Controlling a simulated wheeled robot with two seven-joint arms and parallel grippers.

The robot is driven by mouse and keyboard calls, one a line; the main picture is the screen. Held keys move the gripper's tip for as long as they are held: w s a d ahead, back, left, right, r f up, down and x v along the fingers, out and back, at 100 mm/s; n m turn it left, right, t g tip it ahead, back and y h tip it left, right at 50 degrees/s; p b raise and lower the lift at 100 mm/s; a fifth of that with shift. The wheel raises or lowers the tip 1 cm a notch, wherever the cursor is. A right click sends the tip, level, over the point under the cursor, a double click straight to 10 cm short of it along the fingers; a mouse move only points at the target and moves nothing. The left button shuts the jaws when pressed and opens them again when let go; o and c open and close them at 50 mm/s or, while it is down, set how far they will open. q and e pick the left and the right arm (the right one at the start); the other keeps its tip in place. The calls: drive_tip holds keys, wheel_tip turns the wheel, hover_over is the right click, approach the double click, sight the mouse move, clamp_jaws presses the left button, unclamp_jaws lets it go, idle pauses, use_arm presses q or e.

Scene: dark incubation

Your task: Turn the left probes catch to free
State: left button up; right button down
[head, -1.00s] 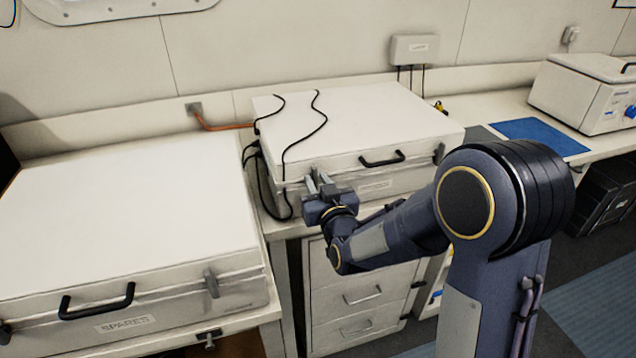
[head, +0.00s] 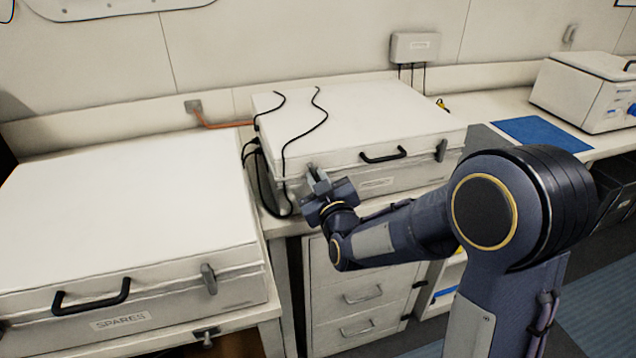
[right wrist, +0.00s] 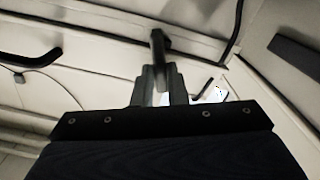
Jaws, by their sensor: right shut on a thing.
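The case in the middle (head: 360,110) is closed, pale and white-lidded; its front label is too small to read. Its left catch (head: 312,170) is a small grey lever on the front at the lid seam, leaning a little. It shows as a dark lever in the right wrist view (right wrist: 157,42). My right gripper (head: 319,180) is at that catch, its fingers (right wrist: 158,84) shut on the lever, partly hiding it. The case's right catch (head: 441,150) stands near upright beyond the black handle (head: 384,156). My left gripper is not in view.
A closed case labelled SPARES (head: 120,230) lies to the left with its own handle and catch (head: 209,279). Black cables (head: 305,135) run over the middle case's lid and down its left side. A blue mat (head: 540,134) and a white machine (head: 585,92) are at the right.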

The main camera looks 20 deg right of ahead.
drive_tip(key=n, duration=0.3)
drive_tip(key=shift+a, duration=0.1)
drive_tip(key=n, duration=0.3)
drive_tip(key=shift+a+n+b, duration=0.1)
drive_tip(key=shift+n+b, duration=0.2)
drive_tip(key=shift+f+n+p, duration=0.15)
drive_tip(key=shift+n+p, duration=0.05)
drive_tip(key=shift+n, duration=1.65)
drive_tip(key=shift+f+n+p, duration=0.15)
drive_tip(key=shift+n+p, duration=0.05)
drive_tip(key=shift+n, duration=1.65)
drive_tip(key=c, duration=1.4)
unclamp_jaws()
drive_tip(key=shift+c, duration=0.2)
